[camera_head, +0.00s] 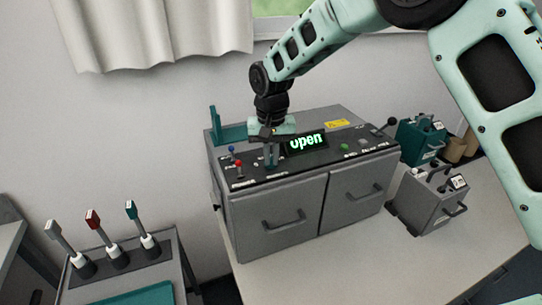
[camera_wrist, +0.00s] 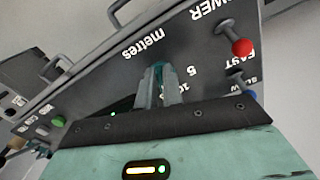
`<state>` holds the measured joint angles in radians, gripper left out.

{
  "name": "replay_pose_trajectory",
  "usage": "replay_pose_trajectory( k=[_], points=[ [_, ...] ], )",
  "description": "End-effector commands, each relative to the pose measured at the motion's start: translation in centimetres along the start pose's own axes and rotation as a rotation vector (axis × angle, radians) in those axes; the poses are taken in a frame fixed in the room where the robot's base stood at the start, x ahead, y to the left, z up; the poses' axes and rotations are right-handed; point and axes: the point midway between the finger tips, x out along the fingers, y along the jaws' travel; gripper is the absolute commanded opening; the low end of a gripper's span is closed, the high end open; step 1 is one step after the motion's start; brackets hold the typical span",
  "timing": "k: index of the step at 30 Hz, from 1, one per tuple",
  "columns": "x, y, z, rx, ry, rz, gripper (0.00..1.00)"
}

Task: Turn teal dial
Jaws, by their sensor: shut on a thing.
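The teal dial (camera_wrist: 159,70) sits on the dark top panel of the grey printer, beside the white "metres" print and a "5" mark. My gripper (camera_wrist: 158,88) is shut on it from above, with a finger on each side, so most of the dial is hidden. In the head view my gripper (camera_head: 271,161) points down at the panel, left of the display, and the dial cannot be made out clearly. The green display (camera_head: 306,142) reads "open". The grey printer (camera_head: 275,215) has its two front doors shut.
A red-knobbed lever (camera_head: 239,163) and a blue-knobbed lever (camera_head: 231,149) stand left of my gripper. A green button (camera_head: 345,147) and a black-knobbed lever (camera_head: 392,122) are at the right. A grey box (camera_head: 427,199) stands right of the printer. Several handled levers are at lower left.

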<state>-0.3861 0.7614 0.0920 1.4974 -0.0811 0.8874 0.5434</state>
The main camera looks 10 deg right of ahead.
Motion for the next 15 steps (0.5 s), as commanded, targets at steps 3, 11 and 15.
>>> replay_pose_trajectory(
  k=[3,11,15],
  points=[
    [0.01,0.13,-0.09,-0.076,0.001,0.000,0.00],
    [-0.02,0.31,-0.15,-0.295,0.003,0.000,0.00],
    [-0.05,0.41,-0.20,-0.411,0.003,-0.001,0.00]
  ],
)
